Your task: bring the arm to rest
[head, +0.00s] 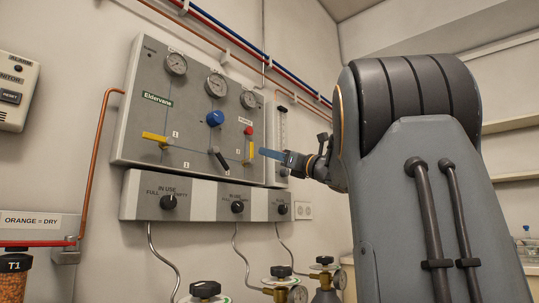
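My gripper (270,154) is at the end of my arm, in front of the right part of the grey Eldervane gas panel (135,108). Its blue finger end points left, towards a yellow lever (251,151) that stands roughly upright under a red knob (249,130). I cannot tell whether it touches the lever or the panel. The fingers show side-on, so their opening is hidden. My large grey arm link fills the right of the view and hides what lies behind it.
The panel also carries a blue knob (215,118), a second yellow lever (155,138), a black lever (219,162) and gauges (175,64). A switch box (210,199) sits below it. Cylinder valves (205,290) stand underneath. Shelves (515,123) are at the right.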

